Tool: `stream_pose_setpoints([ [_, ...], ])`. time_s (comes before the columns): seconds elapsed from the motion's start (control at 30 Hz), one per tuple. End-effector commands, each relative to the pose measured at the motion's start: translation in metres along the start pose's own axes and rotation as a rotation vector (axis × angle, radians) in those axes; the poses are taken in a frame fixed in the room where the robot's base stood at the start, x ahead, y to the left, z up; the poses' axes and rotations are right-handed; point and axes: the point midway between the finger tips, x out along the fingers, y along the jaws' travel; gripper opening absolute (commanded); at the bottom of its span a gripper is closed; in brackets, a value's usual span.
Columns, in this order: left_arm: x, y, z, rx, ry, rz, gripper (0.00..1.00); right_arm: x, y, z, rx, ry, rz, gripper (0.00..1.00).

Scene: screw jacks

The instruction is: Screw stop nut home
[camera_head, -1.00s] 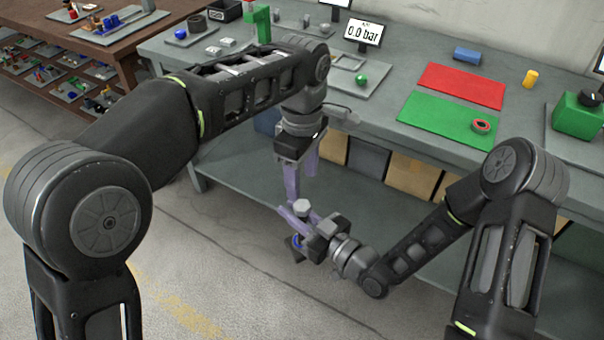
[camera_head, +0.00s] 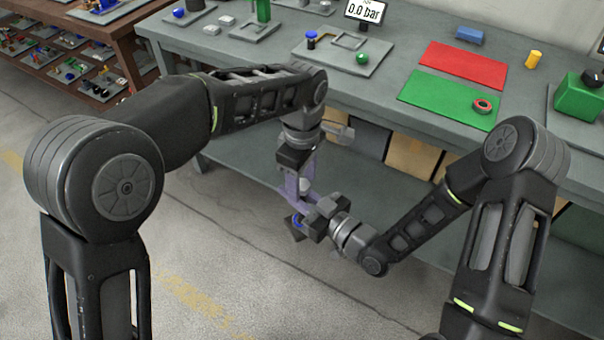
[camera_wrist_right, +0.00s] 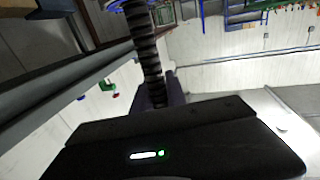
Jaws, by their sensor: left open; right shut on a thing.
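My right gripper (camera_head: 307,203) is shut on a screw jack, held in front of the bench. The jack's grey head (camera_head: 305,184) shows at the top, with a blue ring (camera_head: 298,219) and a dark lower end (camera_head: 295,234) below. In the right wrist view its dark threaded spindle (camera_wrist_right: 146,50) runs beside my gripper's finger, with a blue part (camera_wrist_right: 122,4) at the top edge. My left gripper (camera_head: 302,181) is open, fingers down, at the grey head. I cannot tell whether they touch it. Which part is the stop nut is unclear.
The grey bench (camera_head: 240,65) stands behind. It carries a red mat (camera_head: 465,70), a green mat (camera_head: 440,103) with a red ring (camera_head: 483,106), a tray (camera_head: 335,60), a yellow piece (camera_head: 533,58) and a green block (camera_head: 577,118). Open floor lies in front.

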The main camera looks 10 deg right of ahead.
Motion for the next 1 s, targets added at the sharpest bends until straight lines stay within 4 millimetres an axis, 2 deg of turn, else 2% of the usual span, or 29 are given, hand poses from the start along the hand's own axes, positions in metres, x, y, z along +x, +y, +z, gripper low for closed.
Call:
stream_pose_setpoints([
  [0.13,-0.0005,0.0,0.0,0.0,0.0,0.0,0.51,0.0007,-0.0002,-0.0025,-0.002,0.006,-0.001,0.0],
  [0.77,-0.0009,0.0003,-0.0001,0.0,0.0,0.001,0.0,0.0007,-0.0007,-0.0026,-0.002,0.007,-0.002,0.0],
  [1.0,-0.001,0.0005,-0.0002,0.004,0.0,0.002,0.0,0.0007,-0.0009,-0.0026,-0.002,0.007,-0.003,0.0],
])
